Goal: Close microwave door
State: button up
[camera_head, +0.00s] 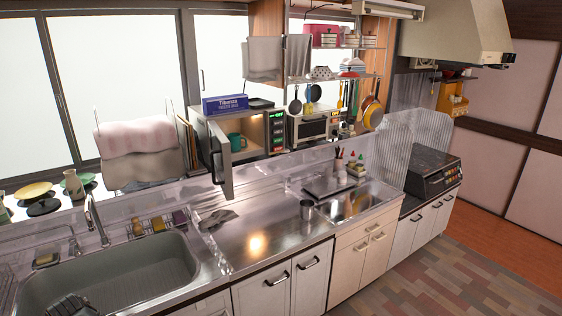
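The microwave (262,132) stands on a raised shelf behind the counter, near the middle of the head view. Its door (221,160) stands open and swung out toward me over the counter, hinged at the left side. A green mug (237,142) sits inside the open cavity. The control panel (276,133) with a lit green display is on the right side of its front. My gripper is not in view.
A blue box (225,103) lies on top of the microwave and a toaster oven (315,127) stands to its right. The sink (110,280) with a faucet (95,218) is at the left. A metal cup (307,209) stands on the steel counter (262,240). The floor (440,285) at right is clear.

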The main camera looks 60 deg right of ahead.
aim_at(220, 155)
jog(key=z, duration=1.45)
jog(key=i, duration=1.05)
jog(key=u, duration=1.65)
jog(key=k, duration=1)
jog(key=u, duration=0.6)
jog(key=i, duration=1)
jog(key=z, duration=0.05)
